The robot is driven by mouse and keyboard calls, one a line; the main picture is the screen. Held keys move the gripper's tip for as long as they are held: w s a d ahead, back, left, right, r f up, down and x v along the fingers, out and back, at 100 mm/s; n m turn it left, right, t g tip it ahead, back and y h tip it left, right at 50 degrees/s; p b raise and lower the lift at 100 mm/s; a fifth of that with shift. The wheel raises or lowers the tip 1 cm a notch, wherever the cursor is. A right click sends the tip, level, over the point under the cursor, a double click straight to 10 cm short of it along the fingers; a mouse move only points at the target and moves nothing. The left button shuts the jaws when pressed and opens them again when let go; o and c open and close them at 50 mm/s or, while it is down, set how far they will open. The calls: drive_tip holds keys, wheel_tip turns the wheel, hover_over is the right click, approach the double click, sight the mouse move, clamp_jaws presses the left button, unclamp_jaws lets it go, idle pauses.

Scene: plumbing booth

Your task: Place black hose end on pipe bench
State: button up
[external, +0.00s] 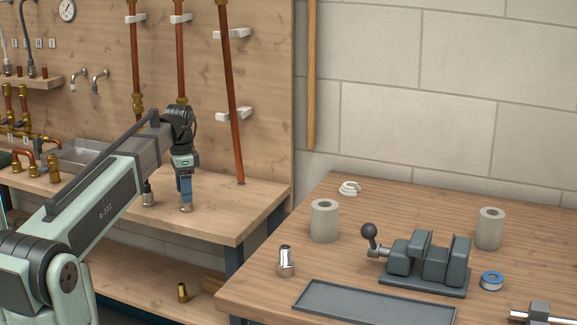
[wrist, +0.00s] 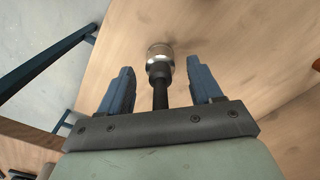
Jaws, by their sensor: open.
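My gripper (external: 184,184) points down over the left wooden bench (external: 235,213), which stands below upright copper pipes. Its two blue fingers are open in the wrist view (wrist: 161,84). A black hose end (wrist: 160,95) with a silver collar (wrist: 160,54) lies between the fingers in that view, with space on both sides. In the external view, a silver fitting (external: 186,207) is directly below the fingers on the bench. A second silver fitting with a black top (external: 148,199) stands just left of it. Whether the fingers touch anything is not clear.
The right bench (external: 340,185) holds a vice (external: 428,262), a grey tray (external: 375,305), grey rolls (external: 324,221) and a silver fitting (external: 285,262). The left bench's right part is clear.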

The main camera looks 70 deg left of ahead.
wheel_tip(320, 180, up, 11)
drive_tip(key=shift+f, duration=0.15)
idle(0.4)
